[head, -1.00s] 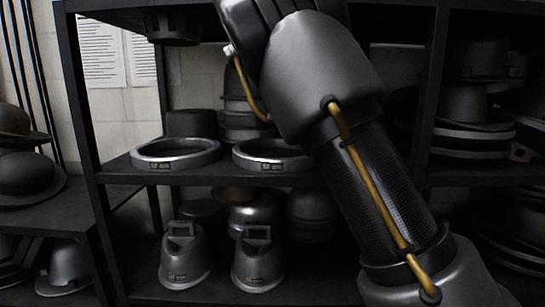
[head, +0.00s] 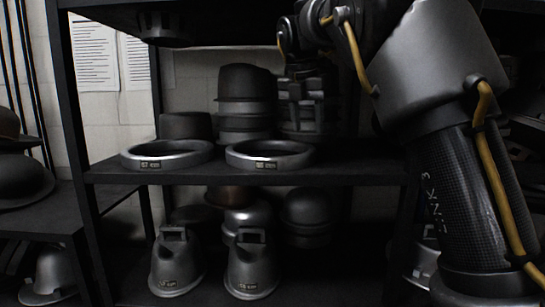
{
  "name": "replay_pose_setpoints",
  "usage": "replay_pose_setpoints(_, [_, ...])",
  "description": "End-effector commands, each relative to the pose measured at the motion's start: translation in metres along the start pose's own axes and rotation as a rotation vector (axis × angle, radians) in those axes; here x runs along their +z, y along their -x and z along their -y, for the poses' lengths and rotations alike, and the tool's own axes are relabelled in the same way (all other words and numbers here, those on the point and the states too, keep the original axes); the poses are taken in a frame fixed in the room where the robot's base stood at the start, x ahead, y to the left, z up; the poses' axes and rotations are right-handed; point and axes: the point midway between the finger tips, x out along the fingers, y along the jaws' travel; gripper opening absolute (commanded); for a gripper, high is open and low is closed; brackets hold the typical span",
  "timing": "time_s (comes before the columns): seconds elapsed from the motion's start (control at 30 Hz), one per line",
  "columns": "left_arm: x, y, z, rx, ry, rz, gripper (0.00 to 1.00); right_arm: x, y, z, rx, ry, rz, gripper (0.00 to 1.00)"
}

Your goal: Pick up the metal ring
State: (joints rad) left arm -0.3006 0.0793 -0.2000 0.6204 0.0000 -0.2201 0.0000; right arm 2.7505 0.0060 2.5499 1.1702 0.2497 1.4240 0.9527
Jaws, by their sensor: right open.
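Two metal rings lie flat side by side on the middle shelf. The left metal ring (head: 167,164) and the right metal ring (head: 268,163) each carry a small label on the front. My right gripper (head: 305,125) is open and points down, above and behind the right end of the right ring, apart from it. Nothing shows between its fingers, though the dark picture makes its fingertips hard to make out. My left gripper is not in view.
Dark hats (head: 246,90) are stacked behind the rings. The dark shelf (head: 345,177) is bare to the right of the rings. Metal hat forms (head: 176,264) with handles stand on the shelf below. A shelf post (head: 76,160) stands at left.

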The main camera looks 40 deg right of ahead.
Motion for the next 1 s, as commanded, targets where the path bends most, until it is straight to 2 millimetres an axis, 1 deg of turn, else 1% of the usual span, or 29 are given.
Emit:
replay_pose_setpoints(0.03, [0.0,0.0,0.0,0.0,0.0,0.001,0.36,0.0,-0.007,0.0,-0.002,-0.001,-0.002,0.44])
replay_pose_setpoints(0.13, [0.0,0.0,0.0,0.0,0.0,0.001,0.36,0.0,-0.017,0.0,-0.001,-0.001,-0.001,0.44])
replay_pose_setpoints(0.37, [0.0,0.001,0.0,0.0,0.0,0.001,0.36,0.0,-0.023,0.0,-0.001,-0.001,0.0,0.44])
replay_pose_setpoints(0.57, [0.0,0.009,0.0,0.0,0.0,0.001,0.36,0.0,-0.049,-0.006,-0.005,-0.002,-0.002,0.44])
replay_pose_setpoints(0.7, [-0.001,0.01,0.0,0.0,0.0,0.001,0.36,0.0,-0.067,-0.006,-0.003,-0.001,-0.002,0.44])
replay_pose_setpoints(0.8, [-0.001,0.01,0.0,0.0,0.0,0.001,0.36,0.0,-0.072,-0.006,-0.001,-0.001,0.0,0.44])
replay_pose_setpoints(1.0, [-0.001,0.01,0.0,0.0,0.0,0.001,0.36,0.0,-0.072,-0.006,-0.001,-0.002,0.0,0.44])
